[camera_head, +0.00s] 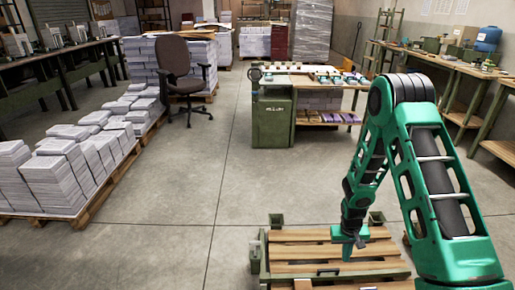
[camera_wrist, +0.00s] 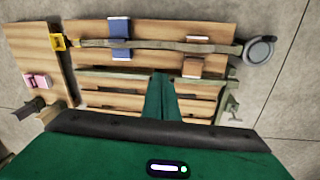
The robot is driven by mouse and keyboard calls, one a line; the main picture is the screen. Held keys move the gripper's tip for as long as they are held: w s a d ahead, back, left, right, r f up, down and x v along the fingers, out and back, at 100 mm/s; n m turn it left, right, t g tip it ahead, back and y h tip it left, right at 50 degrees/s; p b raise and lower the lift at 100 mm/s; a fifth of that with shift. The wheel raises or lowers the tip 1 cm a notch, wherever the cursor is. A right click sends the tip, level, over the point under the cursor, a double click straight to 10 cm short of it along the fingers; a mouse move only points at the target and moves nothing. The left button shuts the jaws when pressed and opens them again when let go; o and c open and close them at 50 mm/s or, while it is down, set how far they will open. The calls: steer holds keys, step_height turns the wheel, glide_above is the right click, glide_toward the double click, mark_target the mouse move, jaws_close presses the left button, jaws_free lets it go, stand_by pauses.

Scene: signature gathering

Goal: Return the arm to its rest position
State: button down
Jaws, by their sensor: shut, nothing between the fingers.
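My arm, green and black, rises at the right of the head view and bends down toward the front. My gripper (camera_head: 348,250) hangs pointing down over a low slatted wooden platform (camera_head: 305,252). In the wrist view the green fingers (camera_wrist: 159,95) are together, with nothing seen between them. The wooden slats (camera_wrist: 190,30) lie below them there. Whether the fingertips touch the slats cannot be told.
In the wrist view, a blue item (camera_wrist: 120,38), a pink item (camera_wrist: 37,80) and a brown item (camera_wrist: 193,66) lie on the wood. Paper stacks on pallets (camera_head: 60,170) stand left, a chair (camera_head: 178,75) and green cabinet (camera_head: 273,118) farther back. Open floor (camera_head: 200,190) lies between.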

steer(key=s+d+r+m, duration=0.1)
steer(key=s+d+r, duration=0.2)
steer(key=r, duration=0.6)
steer(key=s+d+r+m, duration=0.1)
steer(key=s+d+r, duration=0.25)
steer(key=r, duration=0.55)
steer(key=s+d+r+m, duration=0.15)
steer(key=s+r, duration=0.25)
steer(key=r, duration=0.6)
steer(key=s+r, duration=0.4)
steer(key=s, duration=0.3)
steer(key=s+r+m+y, duration=0.1)
steer(key=s+r, duration=0.3)
steer(key=s, duration=0.3)
steer(key=s+a+r, duration=0.1)
steer(key=s+r, duration=0.3)
steer(key=s, duration=0.3)
steer(key=shift+m+y, duration=0.3)
steer(key=shift+m, duration=0.05)
steer(key=shift+w+f, duration=0.3)
steer(key=shift+w, duration=0.25)
